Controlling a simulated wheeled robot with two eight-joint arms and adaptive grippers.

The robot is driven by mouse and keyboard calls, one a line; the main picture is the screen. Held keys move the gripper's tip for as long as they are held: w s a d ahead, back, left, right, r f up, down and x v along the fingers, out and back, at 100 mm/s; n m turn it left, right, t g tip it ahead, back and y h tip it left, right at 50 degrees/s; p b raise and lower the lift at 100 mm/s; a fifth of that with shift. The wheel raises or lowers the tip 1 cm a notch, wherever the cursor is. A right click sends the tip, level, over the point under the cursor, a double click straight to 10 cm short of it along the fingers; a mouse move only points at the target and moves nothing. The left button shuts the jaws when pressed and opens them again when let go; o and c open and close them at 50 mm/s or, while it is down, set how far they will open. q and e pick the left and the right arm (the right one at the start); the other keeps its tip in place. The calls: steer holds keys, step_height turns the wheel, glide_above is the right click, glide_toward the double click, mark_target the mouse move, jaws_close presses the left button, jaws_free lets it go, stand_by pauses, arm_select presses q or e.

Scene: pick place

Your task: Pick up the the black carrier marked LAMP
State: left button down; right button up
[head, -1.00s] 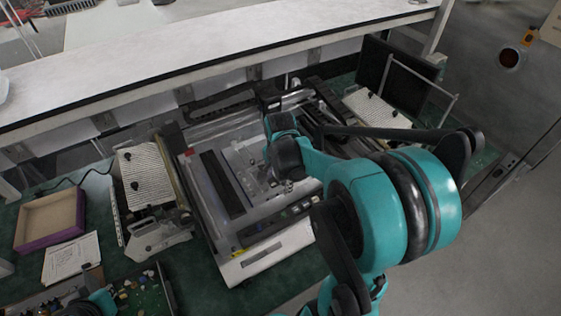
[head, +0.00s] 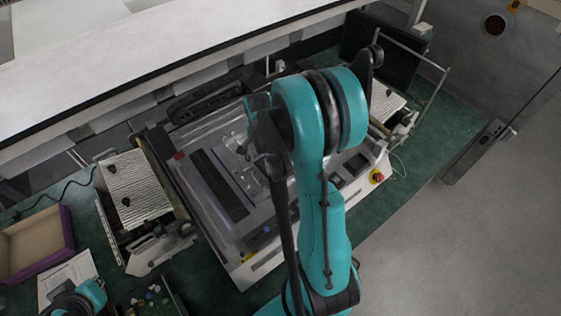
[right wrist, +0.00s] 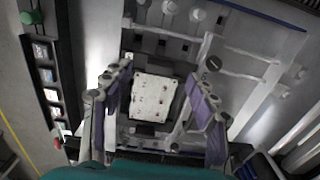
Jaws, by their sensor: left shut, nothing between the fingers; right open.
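In the right wrist view, a dark carrier-like block (right wrist: 150,66) lies under and around a pale speckled plate (right wrist: 153,98). I cannot read a LAMP mark on it. My right gripper (right wrist: 160,76) is open, with one finger on each side of the plate; contact is not visible. In the head view, my right arm reaches over the machine bed and hides most of the right gripper (head: 258,135) and what lies below it. My left gripper (head: 66,302) is only partly in view at the bottom left edge, shut and apart from the machine.
The grey machine (head: 190,195) with a long black strip (head: 217,184) fills the bench middle. A purple-edged open box (head: 40,243) and papers (head: 68,275) lie left. A white shelf (head: 150,60) overhangs the back.

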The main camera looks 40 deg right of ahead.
mark_target(264, 168)
steer(key=shift+f, duration=1.55)
steer(key=c, duration=1.3)
steer(key=shift+o, duration=0.2)
